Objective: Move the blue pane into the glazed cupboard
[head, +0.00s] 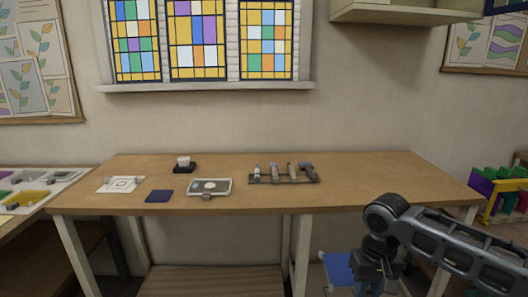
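A bright blue flat piece (338,267) shows low in the head view, just left of my gripper (369,287). It may be the blue pane or part of something behind; I cannot tell whether my gripper touches it. My gripper points down in front of the workbench, its fingertips at the bottom edge and unclear. A dark blue flat square (159,196) lies on the bench's front left; I cannot tell if it is glass. A pale wall cupboard (405,12) is cut off at the top right. Only its lower part shows, with no glazing visible.
The wooden workbench (370,180) holds a white sheet (121,184), a small jar (184,163), a grey tray (210,187) and a tool rack (284,174). Its right part is clear. A yellow rack of coloured panes (505,190) stands at right. A side table (40,190) is at left.

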